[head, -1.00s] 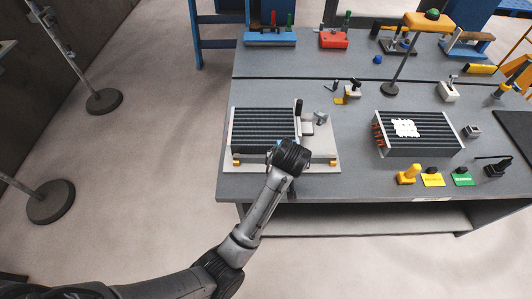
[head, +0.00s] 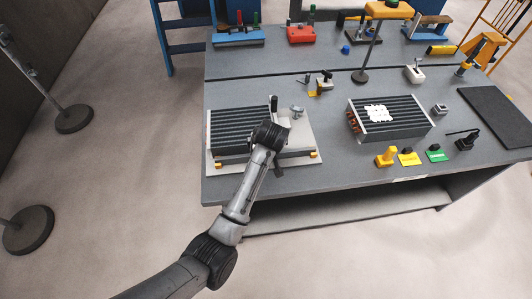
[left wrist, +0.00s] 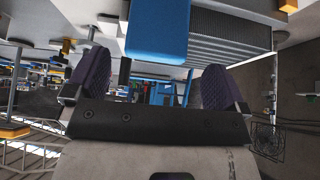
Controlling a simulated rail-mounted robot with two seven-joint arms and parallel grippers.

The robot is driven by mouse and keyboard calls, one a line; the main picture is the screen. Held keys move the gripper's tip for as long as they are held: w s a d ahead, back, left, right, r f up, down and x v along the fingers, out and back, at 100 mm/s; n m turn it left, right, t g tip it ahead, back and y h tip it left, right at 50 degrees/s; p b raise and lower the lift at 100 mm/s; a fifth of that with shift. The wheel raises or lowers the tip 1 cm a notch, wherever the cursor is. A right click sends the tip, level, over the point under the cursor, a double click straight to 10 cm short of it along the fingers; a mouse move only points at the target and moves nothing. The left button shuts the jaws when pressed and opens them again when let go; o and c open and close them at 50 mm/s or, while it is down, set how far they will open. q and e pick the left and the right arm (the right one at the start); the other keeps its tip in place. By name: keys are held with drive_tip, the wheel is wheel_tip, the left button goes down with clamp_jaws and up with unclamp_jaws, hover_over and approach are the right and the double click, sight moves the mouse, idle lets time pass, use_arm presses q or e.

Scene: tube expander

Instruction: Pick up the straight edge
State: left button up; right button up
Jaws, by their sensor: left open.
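My left gripper (head: 268,134) is over the front right part of the finned coil block (head: 240,128) on its pale base plate (head: 300,142). In the left wrist view my left gripper (left wrist: 156,60) has its two dark fingers spread apart. A blue block (left wrist: 158,28) shows beyond the gap between the fingers, with the grey fins (left wrist: 225,38) beside it. I cannot tell whether this blue block is part of the straight edge, or whether the fingers touch it. In the head view my wrist hides that spot. My right gripper is not in view.
A second finned coil (head: 392,118) stands to the right. A stand (head: 361,76) rises behind.

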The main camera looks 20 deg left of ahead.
use_arm(q)
drive_tip(key=shift+b+x, duration=0.35)
drive_tip(key=shift+x, duration=2.25)
drive_tip(key=shift+w+d+r, duration=0.1)
drive_tip(key=shift+w, duration=0.05)
drive_tip(key=c, duration=1.5)
drive_tip(key=shift+c, duration=0.4)
drive_tip(key=shift+r, duration=0.1)
